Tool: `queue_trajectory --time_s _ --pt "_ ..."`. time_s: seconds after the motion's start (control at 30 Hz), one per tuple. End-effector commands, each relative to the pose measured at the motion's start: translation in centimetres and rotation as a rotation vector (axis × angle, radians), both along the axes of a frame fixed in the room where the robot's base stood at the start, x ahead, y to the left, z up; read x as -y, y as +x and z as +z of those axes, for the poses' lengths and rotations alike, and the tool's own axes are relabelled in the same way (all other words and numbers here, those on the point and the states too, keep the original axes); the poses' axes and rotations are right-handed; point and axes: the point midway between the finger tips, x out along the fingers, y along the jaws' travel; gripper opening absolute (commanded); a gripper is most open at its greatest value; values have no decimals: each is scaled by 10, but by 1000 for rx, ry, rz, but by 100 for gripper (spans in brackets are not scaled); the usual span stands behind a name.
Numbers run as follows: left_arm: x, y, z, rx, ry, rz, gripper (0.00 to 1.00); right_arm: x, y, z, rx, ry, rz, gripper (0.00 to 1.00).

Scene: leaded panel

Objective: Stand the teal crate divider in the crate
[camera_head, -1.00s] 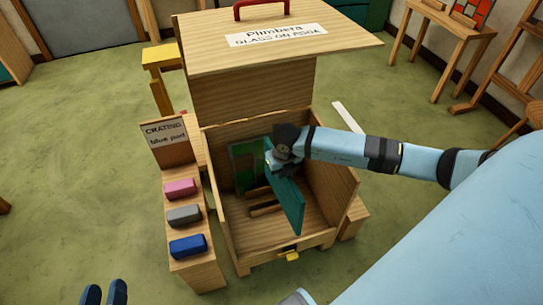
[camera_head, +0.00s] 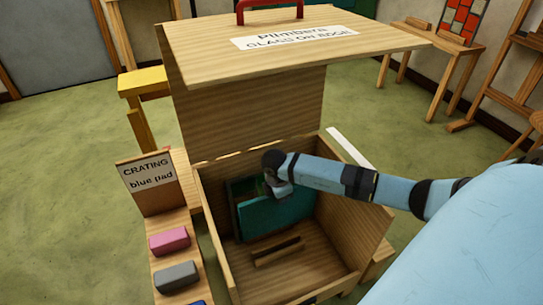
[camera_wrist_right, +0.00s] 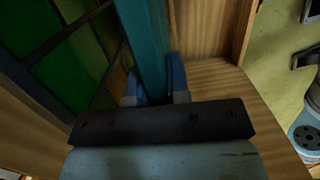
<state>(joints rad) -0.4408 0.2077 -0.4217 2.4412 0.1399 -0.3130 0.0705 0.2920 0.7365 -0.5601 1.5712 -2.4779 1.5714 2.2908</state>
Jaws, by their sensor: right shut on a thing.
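The open wooden crate (camera_head: 362,232) stands in the middle of the head view. My right gripper (camera_head: 277,188) reaches into it from the right and is shut on the top of the teal crate divider (camera_head: 280,216). The divider is upright inside the crate, its broad face towards the head camera, close in front of a green leaded panel (camera_head: 235,188) at the back left. In the right wrist view the divider (camera_wrist_right: 147,45) runs between the two fingers, with the green panel (camera_wrist_right: 85,65) beside it. Whether the divider's bottom touches the crate floor is unclear. My left gripper is out of view.
Wooden slats (camera_head: 278,251) lie on the crate floor in front of the divider. The raised lid (camera_head: 290,50) stands behind. A side shelf holds a pink block (camera_head: 169,240), a grey block (camera_head: 176,276) and a "CRATING blue pad" sign (camera_head: 148,180).

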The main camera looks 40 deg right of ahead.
Motion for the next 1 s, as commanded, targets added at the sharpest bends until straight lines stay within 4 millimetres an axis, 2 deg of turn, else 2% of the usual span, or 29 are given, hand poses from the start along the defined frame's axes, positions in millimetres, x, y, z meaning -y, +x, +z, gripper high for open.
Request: queue_trajectory --time_s 0.37,0.47,0.6,0.87,1.0 --pt "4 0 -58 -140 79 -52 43 -1 -1 -95 -3 1 -1 0" --pt "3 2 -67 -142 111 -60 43 -1 -1 -120 -3 1 0 0" --pt "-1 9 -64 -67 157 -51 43 0 -1 -145 -1 0 -1 0" --pt "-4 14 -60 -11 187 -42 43 0 0 -162 0 0 0 0" --pt "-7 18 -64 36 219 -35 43 0 -1 -183 -1 0 0 0"
